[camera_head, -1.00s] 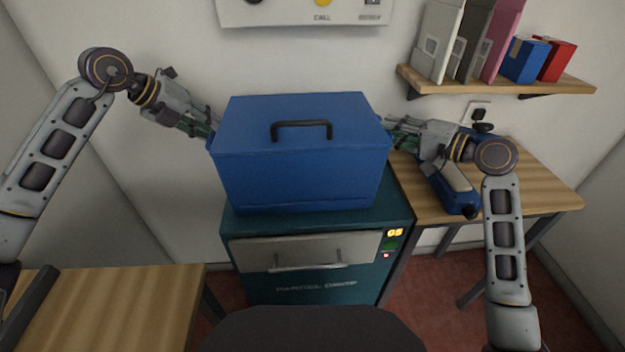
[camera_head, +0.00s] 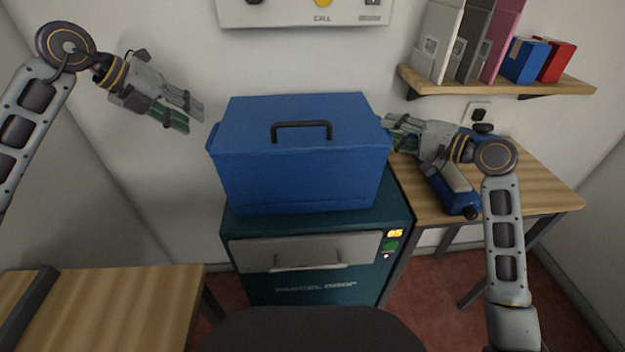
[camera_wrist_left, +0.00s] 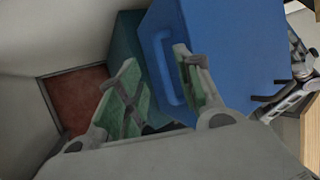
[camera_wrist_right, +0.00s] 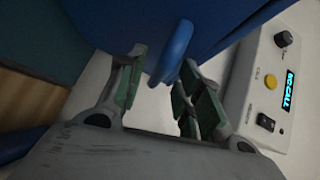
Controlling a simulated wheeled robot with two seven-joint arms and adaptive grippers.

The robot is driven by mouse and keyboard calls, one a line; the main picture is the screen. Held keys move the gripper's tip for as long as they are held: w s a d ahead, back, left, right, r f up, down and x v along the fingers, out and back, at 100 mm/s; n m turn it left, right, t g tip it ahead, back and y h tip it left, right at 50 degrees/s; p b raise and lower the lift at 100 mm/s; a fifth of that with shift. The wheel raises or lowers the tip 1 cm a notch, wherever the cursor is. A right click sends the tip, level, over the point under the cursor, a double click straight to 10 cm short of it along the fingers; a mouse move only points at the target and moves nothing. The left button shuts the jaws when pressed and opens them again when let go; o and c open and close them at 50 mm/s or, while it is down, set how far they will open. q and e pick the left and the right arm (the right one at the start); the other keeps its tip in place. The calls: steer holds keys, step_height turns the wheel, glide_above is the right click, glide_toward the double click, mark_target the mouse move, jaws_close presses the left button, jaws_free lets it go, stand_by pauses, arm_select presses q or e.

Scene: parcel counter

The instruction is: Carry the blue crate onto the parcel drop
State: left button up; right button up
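The blue crate (camera_head: 300,180) stands upright on top of the teal parcel drop (camera_head: 235,228), its black top handle upright. My left gripper (camera_head: 194,118) is open and empty, in the air to the left of the crate and apart from it. The left wrist view shows the crate's side handle (camera_wrist_left: 163,72) beyond the spread fingers. My right gripper (camera_head: 388,130) is at the crate's right side. In the right wrist view its fingers (camera_wrist_right: 160,85) are spread, with the blue side handle (camera_wrist_right: 175,52) at or between their tips; I cannot tell whether they touch.
A wooden table (camera_head: 545,185) with a blue and grey device (camera_head: 450,186) is right of the drop. Another wooden table (camera_head: 130,305) is at front left. A shelf (camera_head: 500,82) with binders and boxes hangs upper right. A white call panel (camera_head: 300,14) is on the wall above.

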arm_select(q)
steer(key=shift+v, duration=3)
arm_select(e)
steer(key=shift+r, duration=0.15)
step_height(320, 180, up, 10)
steer(key=shift+d, duration=0.2)
arm_select(q)
steer(key=shift+r+p, duration=0.65)
arm_select(e)
steer(key=shift+s+d, duration=0.1)
steer(key=shift+d, duration=2.7)
arm_select(q)
steer(key=shift+s, duration=0.1)
arm_select(e)
steer(key=shift+s+f, duration=0.1)
steer(key=shift+f, duration=0.1)
